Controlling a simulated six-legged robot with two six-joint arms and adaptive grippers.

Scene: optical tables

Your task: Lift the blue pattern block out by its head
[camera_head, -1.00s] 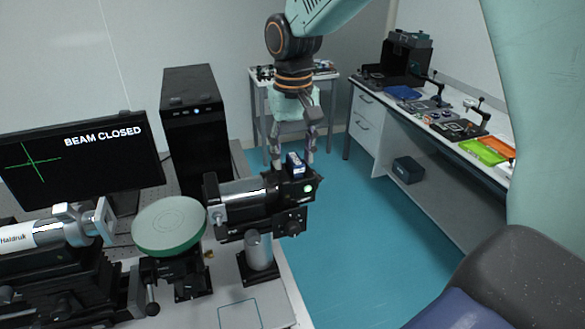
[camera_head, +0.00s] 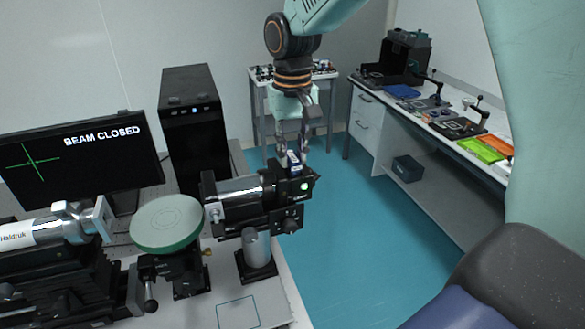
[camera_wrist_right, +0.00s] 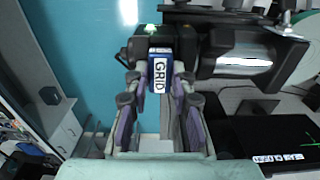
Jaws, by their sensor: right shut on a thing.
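The blue pattern block (camera_head: 294,160) with a white label stands in the top of the black optical device (camera_head: 262,199). In the right wrist view the block (camera_wrist_right: 160,72) reads "GRID" and sits between my fingertips. My right gripper (camera_head: 292,155) comes down from above and is shut on the head of the block. The gripper also shows in the right wrist view (camera_wrist_right: 160,80), with a finger on each side of the label. The block's lower part is hidden inside the device. My left gripper is not in view.
A green-rimmed round disc (camera_head: 166,222) and a silver laser tube (camera_head: 40,232) stand left of the device. A monitor (camera_head: 75,160) reading "BEAM CLOSED" and a black computer tower (camera_head: 193,125) are behind. A side bench (camera_head: 435,125) with trays stands at the right.

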